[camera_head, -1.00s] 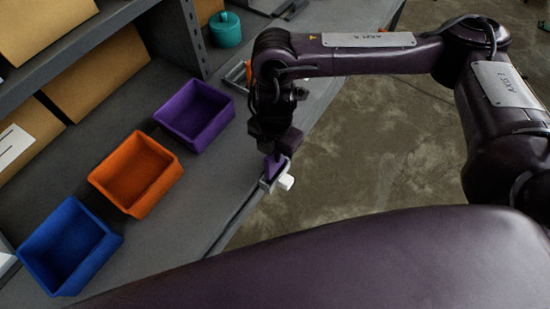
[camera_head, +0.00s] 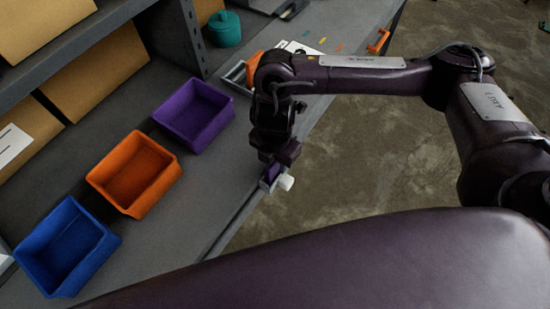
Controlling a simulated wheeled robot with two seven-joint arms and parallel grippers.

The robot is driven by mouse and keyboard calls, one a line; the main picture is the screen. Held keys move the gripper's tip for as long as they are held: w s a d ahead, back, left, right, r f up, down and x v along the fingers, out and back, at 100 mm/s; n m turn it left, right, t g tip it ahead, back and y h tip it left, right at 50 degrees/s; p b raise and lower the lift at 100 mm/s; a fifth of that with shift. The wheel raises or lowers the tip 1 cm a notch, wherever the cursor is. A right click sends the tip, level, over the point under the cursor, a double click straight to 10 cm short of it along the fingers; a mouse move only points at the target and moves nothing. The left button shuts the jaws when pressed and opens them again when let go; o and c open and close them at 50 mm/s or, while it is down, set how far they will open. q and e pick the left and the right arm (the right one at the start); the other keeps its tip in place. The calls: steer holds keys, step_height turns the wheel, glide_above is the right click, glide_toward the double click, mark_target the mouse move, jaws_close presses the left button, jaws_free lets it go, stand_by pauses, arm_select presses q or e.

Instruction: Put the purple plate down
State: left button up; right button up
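The purple plate (camera_head: 271,172) shows as a small purple piece at the tip of my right gripper (camera_head: 275,165). The gripper points down near the bench's front edge and appears shut on the plate. The dark jaws and a grey piece hide most of the plate, and I cannot tell whether it touches the bench. A small white piece (camera_head: 286,182) sits just right of it. My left gripper is not in view.
Purple (camera_head: 188,125), orange (camera_head: 122,190) and blue (camera_head: 52,272) open bins stand in a row on the grey bench (camera_head: 184,222). A teal pot (camera_head: 224,29) stands farther back. Cardboard boxes (camera_head: 98,72) sit at left. The bench strip between bins and gripper is clear.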

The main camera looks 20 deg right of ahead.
steer(key=shift+r, duration=0.65)
step_height(320, 180, up, 11)
stand_by(0.6)
